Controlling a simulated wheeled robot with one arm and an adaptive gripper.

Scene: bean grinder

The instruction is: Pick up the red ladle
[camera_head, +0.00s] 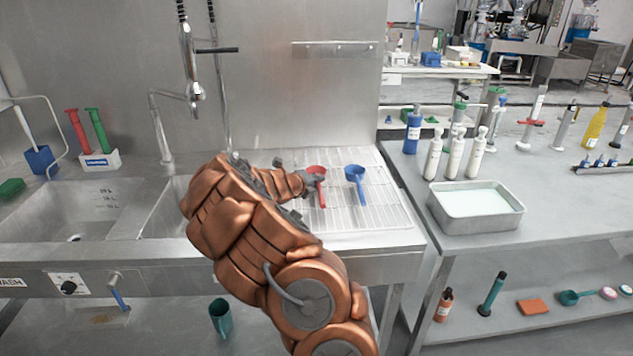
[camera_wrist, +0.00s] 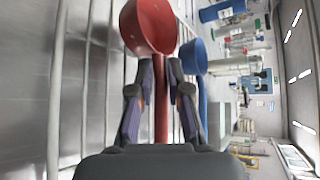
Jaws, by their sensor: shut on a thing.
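The red ladle (camera_head: 317,172) is on the wire drying rack beside the sink in the head view. In the wrist view the bowl of the red ladle (camera_wrist: 149,26) is beyond my fingertips, and its handle runs down between them. My gripper (camera_wrist: 161,82) is shut on the handle just below the bowl. In the head view my gripper (camera_head: 310,181) is at the ladle, partly hidden by my arm. I cannot tell whether the ladle touches the rack.
A blue ladle (camera_head: 356,178) lies close to the right on the rack (camera_head: 385,213). The sink (camera_head: 70,215) is to the left. A faucet (camera_head: 165,130) stands behind my arm. Bottles (camera_head: 434,155) and a metal tray (camera_head: 475,222) stand on the right counter.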

